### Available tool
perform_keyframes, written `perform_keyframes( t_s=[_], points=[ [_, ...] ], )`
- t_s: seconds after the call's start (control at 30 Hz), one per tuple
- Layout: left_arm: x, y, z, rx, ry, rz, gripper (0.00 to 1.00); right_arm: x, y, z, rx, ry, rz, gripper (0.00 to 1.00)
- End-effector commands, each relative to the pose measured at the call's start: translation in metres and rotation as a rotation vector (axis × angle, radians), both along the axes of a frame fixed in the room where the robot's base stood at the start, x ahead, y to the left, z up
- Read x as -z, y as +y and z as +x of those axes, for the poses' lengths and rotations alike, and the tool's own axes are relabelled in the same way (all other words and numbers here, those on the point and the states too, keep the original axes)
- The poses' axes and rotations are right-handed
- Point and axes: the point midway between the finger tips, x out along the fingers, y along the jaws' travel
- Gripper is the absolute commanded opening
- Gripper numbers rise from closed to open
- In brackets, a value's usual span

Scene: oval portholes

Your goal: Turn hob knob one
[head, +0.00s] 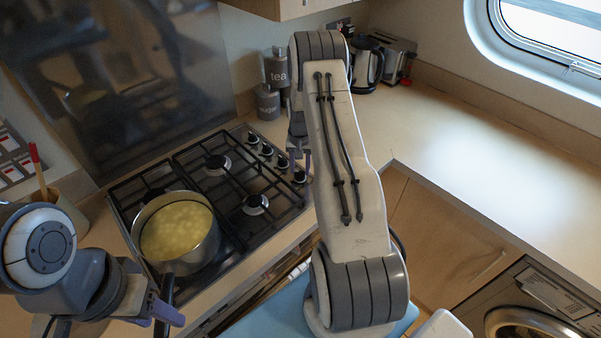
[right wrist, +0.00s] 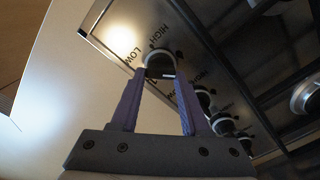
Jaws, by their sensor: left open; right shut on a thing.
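The black gas hob (head: 236,186) has a row of knobs along its right side. My right gripper (head: 302,170) reaches down to the front end of this row, partly hidden behind my own arm. In the right wrist view its two purple fingers (right wrist: 159,82) are shut on the end hob knob (right wrist: 158,62), a dark knob with a pale rim. LOW and HIGH are printed beside it. Whether this is knob one cannot be read. My left gripper (head: 160,316) is open, near the pot's handle at the lower left.
A pot of yellow food (head: 180,232) stands on the hob's front left, its dark handle towards me. Other knobs (right wrist: 222,123) sit close beside the held one. Grey canisters (head: 268,101), a kettle (head: 366,66) and a toaster (head: 397,58) stand behind. The right worktop (head: 460,140) is clear.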

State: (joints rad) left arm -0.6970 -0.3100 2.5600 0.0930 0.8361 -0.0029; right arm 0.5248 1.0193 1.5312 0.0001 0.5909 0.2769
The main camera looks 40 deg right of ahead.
Motion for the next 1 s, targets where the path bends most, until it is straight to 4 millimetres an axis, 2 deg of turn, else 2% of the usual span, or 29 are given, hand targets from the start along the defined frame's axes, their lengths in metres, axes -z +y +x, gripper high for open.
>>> perform_keyframes(
  t_s=[0.1, 0.5, 1.0],
  points=[
    [0.012, 0.0, 0.0, -0.002, 0.0, 0.0, 0.5, 0.003, 0.0, 0.001, -0.11, 0.0, 0.0, 0.0],
    [0.029, 0.0, 0.0, -0.005, 0.0, 0.0, 0.5, 0.001, 0.002, 0.001, -0.407, 0.0, 0.0, 0.0],
    [0.034, 0.0, 0.0, -0.006, 0.001, 0.0, 0.5, 0.0, 0.002, 0.001, -0.531, 0.001, 0.001, 0.0]
  ],
)
